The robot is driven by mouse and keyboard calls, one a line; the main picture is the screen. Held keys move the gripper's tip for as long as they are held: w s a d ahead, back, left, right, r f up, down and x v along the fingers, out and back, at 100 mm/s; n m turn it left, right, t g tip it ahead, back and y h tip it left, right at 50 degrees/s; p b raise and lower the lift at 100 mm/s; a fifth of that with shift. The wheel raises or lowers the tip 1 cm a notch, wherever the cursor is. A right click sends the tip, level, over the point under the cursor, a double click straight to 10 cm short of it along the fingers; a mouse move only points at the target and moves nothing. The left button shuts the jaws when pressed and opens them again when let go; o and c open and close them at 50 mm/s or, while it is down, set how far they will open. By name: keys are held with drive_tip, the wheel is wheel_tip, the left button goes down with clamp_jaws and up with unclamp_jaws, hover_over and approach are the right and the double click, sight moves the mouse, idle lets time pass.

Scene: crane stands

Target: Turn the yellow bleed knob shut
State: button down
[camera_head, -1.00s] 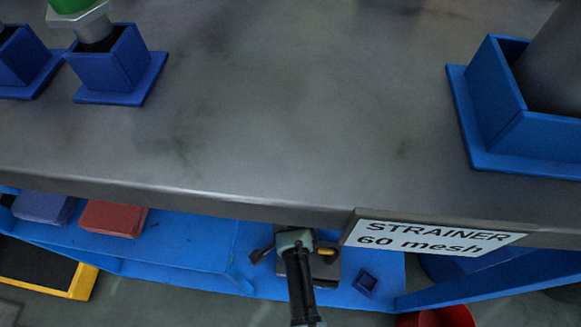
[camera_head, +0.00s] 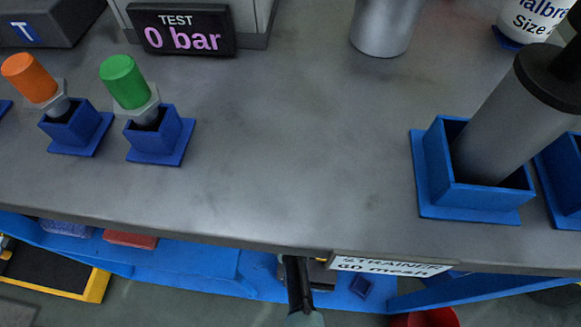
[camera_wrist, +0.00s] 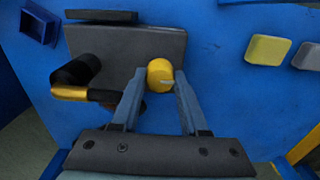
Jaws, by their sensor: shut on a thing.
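The yellow bleed knob (camera_wrist: 160,74) shows in the wrist view as a round ball with a pale mark on its lower part, in front of a grey plate (camera_wrist: 112,42) on a blue panel. The fingertips of my gripper (camera_wrist: 160,78) are on either side of the knob and shut on it. A black and brass bent fitting (camera_wrist: 76,80) sits left of the knob. In the head view, my arm reaches under the bench edge and the knob cannot be made out.
A small blue socket (camera_wrist: 38,24) is at the upper left of the panel; yellow (camera_wrist: 267,50) and grey pads are at the right. Above, the grey bench top (camera_head: 290,170) holds blue stands and a display (camera_head: 183,30) reading 0 bar. A strainer sign (camera_head: 390,266) hangs on its edge.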

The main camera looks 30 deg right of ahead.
drive_tip(key=n+p, duration=0.1)
drive_tip(key=n, duration=0.3)
drive_tip(key=shift+n, duration=0.3)
drive_tip(key=n, duration=0.4)
drive_tip(key=shift+n+p, duration=0.3)
drive_tip(key=shift+p, duration=0.1)
drive_tip(key=n, duration=0.4)
drive_tip(key=shift+n, duration=0.3)
drive_tip(key=shift+n+p, duration=0.4)
drive_tip(key=shift+n, duration=1.8)
drive_tip(key=shift+c, duration=2.1)
unclamp_jaws()
